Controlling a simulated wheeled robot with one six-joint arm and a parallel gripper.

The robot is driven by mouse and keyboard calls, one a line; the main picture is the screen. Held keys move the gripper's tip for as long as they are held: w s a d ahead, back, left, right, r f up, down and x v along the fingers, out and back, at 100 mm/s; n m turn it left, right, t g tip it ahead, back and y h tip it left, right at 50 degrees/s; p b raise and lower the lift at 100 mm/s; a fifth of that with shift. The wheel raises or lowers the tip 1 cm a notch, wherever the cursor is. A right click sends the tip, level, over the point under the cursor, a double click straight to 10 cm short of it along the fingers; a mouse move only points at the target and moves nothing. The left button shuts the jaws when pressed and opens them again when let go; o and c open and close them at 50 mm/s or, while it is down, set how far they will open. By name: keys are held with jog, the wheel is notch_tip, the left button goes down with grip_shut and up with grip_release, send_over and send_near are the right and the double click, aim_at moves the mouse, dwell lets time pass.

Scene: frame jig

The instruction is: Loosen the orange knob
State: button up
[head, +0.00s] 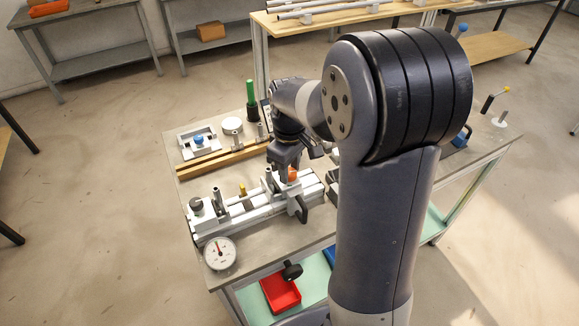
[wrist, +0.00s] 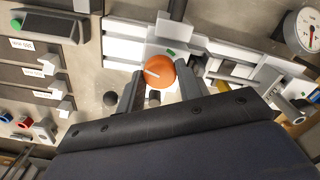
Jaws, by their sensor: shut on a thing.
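The orange knob (wrist: 160,71) with a white pointer line shows in the wrist view. It sits on a pale block of the aluminium frame jig (head: 240,212). In the head view the knob (head: 292,174) is partly hidden behind my gripper (head: 286,172). My gripper points down at the right end of the jig. In the wrist view my gripper (wrist: 160,76) has one dark finger on each side of the knob and is shut on it. The white line points up and left in that view. The contact faces are hard to see.
A round dial gauge (head: 220,253) lies at the bench's front left corner. Wooden bars (head: 222,160) lie behind the jig. A green-handled post (head: 251,118) stands at the back. My arm hides much of the bench's right side.

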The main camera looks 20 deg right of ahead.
jog(key=shift+n, duration=1)
jog(key=o, duration=1)
notch_tip(320, 180, up, 11)
jog(key=shift+f, duration=0.15)
notch_tip(320, 180, down, 11)
jog(key=shift+r, duration=0.15)
